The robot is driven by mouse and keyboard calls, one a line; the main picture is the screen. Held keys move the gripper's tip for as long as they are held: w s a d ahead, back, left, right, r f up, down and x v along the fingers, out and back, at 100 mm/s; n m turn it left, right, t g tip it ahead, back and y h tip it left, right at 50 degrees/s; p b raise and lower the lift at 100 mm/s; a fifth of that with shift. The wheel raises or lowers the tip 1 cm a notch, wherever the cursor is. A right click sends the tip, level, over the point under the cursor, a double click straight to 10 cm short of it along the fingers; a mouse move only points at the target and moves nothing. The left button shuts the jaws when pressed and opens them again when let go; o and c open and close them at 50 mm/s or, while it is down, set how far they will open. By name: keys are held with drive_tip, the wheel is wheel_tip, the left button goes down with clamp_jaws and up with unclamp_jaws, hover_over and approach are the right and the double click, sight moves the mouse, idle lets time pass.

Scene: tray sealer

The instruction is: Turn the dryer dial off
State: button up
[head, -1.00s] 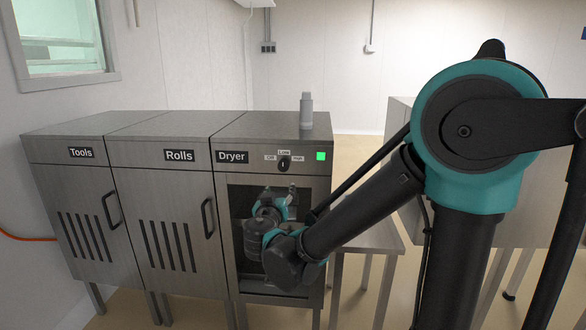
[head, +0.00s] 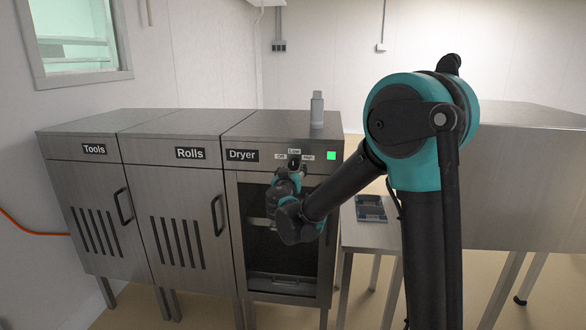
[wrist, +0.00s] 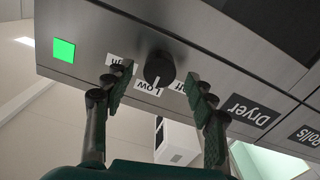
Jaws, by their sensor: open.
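The dryer dial (wrist: 159,68) is a round black knob on the dryer's steel front panel. In the wrist view, which is turned over, its pale mark points towards the "Low" label (wrist: 149,88). My gripper (wrist: 158,78) is open, with one green-padded finger on each side of the dial. I cannot tell whether either finger touches it. The fingers partly cover the "Off" and "High" labels. In the head view my gripper (head: 291,173) is at the panel just below the "Low" label and mostly hides the dial. The green light (head: 331,155) is lit.
The dryer (head: 238,200) stands right of the Rolls and Tools cabinets. A grey bottle (head: 317,110) stands on its top. A small steel table (head: 350,235) with a blue-grey tray (head: 371,208) is at its right. The dryer's front has a dark window.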

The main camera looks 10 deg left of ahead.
drive_tip(key=shift+w, duration=1.25)
drive_tip(key=shift+c, duration=0.5)
drive_tip(key=c, duration=1.1)
drive_tip(key=shift+o, duration=0.2)
drive_tip(key=shift+n, duration=0.4)
drive_tip(key=n, duration=0.5)
drive_tip(key=shift+n, duration=0.3)
drive_tip(key=n, duration=0.5)
drive_tip(key=shift+n, duration=0.3)
